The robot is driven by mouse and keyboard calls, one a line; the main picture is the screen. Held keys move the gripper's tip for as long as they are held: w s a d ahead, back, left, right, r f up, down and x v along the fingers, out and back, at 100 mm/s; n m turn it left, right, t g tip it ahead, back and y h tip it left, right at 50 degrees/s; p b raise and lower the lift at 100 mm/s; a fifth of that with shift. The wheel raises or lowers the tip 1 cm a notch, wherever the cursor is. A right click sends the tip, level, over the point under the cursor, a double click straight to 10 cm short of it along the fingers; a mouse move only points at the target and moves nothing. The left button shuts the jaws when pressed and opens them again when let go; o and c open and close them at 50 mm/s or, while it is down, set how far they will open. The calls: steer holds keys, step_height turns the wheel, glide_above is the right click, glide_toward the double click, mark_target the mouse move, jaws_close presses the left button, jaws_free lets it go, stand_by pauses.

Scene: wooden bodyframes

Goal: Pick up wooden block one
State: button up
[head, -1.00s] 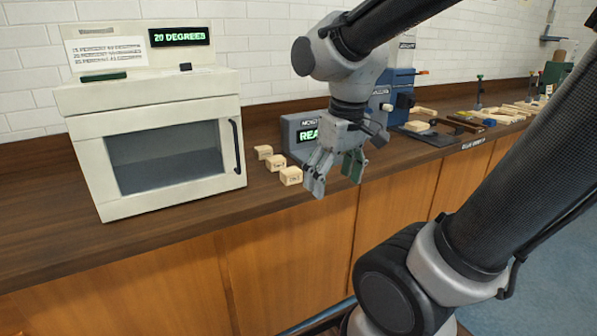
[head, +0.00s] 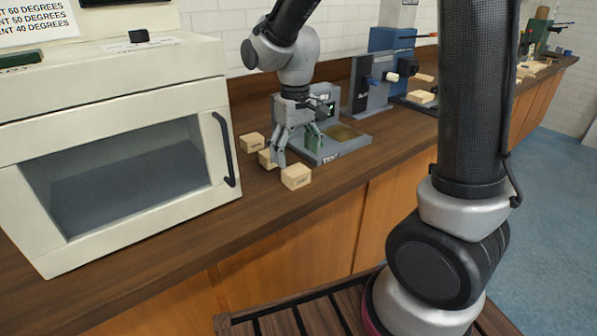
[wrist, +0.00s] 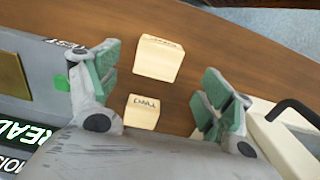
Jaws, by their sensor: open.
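Three small pale wooden blocks stand on the counter in the head view: a back block (head: 252,142), a middle block (head: 267,159) partly hidden by my finger, and a front block (head: 296,177). My gripper (head: 295,152) is open, pointing down just above and beside the middle and front blocks. In the wrist view my gripper (wrist: 160,72) has spread fingers with green pads and nothing held. The front block (wrist: 158,58) lies between the fingertips' lines, its label unreadable. The middle block (wrist: 142,112), seemingly marked TWO, lies nearer the palm. Which block is one I cannot tell.
A white oven-like cabinet (head: 200,78) with a dark handle (head: 223,150) stands close left of the blocks. A grey device with a flat plate (head: 345,140) stands close right. The counter's front edge is near the front block. More machines stand farther right.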

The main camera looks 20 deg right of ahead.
mark_target(296, 170)
step_height(296, 170, down, 6)
steer(key=shift+w+d+f, duration=0.1)
steer(key=shift+w+f, duration=0.05)
steer(key=c, duration=1.1)
